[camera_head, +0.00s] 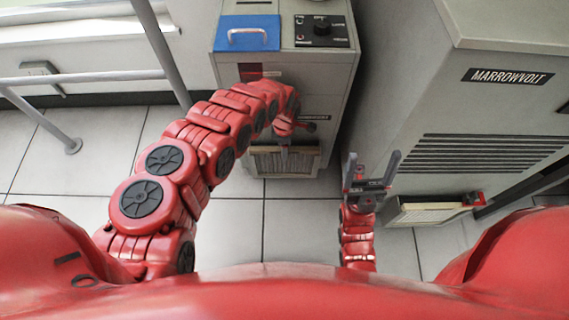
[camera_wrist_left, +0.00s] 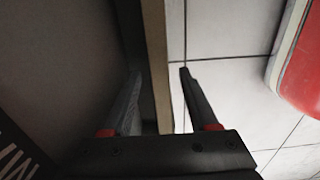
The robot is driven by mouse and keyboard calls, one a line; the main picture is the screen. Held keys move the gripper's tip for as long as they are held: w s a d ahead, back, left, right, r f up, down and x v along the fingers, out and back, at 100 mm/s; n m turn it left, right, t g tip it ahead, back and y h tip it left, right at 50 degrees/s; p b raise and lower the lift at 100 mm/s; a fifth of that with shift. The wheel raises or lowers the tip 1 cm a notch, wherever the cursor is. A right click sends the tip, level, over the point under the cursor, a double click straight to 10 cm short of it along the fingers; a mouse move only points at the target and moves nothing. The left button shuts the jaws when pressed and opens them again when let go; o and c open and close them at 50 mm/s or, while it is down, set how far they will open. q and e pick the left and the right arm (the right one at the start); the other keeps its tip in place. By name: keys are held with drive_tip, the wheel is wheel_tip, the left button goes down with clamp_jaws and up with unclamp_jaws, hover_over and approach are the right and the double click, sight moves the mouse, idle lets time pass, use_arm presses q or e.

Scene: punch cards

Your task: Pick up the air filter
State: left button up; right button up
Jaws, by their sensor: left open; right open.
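A pleated air filter with a pale tan frame (camera_head: 265,164) sits low at the front of the middle grey machine. A second pale, filter-like slab (camera_head: 425,214) juts from the bottom of the right-hand machine. My left gripper (camera_head: 284,152) is at the middle filter, partly hidden by its own wrist. In the left wrist view its jaws (camera_wrist_left: 160,90) are open, with a tan edge (camera_wrist_left: 156,60), probably the filter frame, running between them. I cannot tell whether either finger touches it. My right gripper (camera_head: 373,160) is open and empty, to the right of the middle filter.
The middle machine (camera_head: 340,80) has a blue panel with a handle (camera_head: 248,34) and a black knob panel (camera_head: 321,30) on top. The vented MARROWVOLT machine (camera_head: 480,110) stands at right. Metal rails (camera_head: 90,77) are at left. The tiled floor (camera_head: 235,225) in front is clear.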

use_arm(q)
drive_tip(key=shift+f, duration=0.5)
drive_tip(key=shift+r, duration=0.1)
clamp_jaws()
drive_tip(key=shift+r, duration=0.1)
